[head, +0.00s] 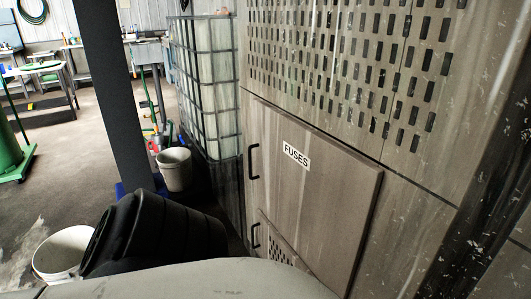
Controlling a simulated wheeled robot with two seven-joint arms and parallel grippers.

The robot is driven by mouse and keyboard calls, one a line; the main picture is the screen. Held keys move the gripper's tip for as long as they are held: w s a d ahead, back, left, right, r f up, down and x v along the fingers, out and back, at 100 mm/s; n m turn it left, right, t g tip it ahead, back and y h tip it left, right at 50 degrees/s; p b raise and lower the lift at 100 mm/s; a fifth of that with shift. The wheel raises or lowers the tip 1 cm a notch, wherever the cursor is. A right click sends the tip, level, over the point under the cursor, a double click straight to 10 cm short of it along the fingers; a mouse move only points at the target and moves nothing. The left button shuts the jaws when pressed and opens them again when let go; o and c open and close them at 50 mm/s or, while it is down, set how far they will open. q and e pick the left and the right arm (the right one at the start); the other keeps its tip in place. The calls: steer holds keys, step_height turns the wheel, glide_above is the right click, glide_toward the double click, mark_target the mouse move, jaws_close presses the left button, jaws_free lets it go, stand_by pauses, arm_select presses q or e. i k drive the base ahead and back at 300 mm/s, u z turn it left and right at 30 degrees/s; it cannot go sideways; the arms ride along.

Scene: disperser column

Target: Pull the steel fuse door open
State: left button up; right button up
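The steel fuse door (325,205) is a grey-brown, streaked panel on the column at centre right. It bears a white label reading FUSES (296,155). A black upright bar handle (253,162) is at its left edge. The door looks closed, lying along the cabinet face with a dark edge down its right side. Neither of my grippers is in view, and nothing is seen touching the handle.
A lower panel with slots (278,251) has its own black handle (255,236). A slotted panel (330,60) is above. A dark post (115,90), grey bucket (174,168) and caged tank (205,85) are beyond.

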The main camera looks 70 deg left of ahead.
mark_target(320, 195)
steer(key=u, duration=2.1)
steer(key=k, duration=0.5)
steer(key=u, duration=1.15)
steer(key=i, duration=2)
steer(key=z, duration=0.55)
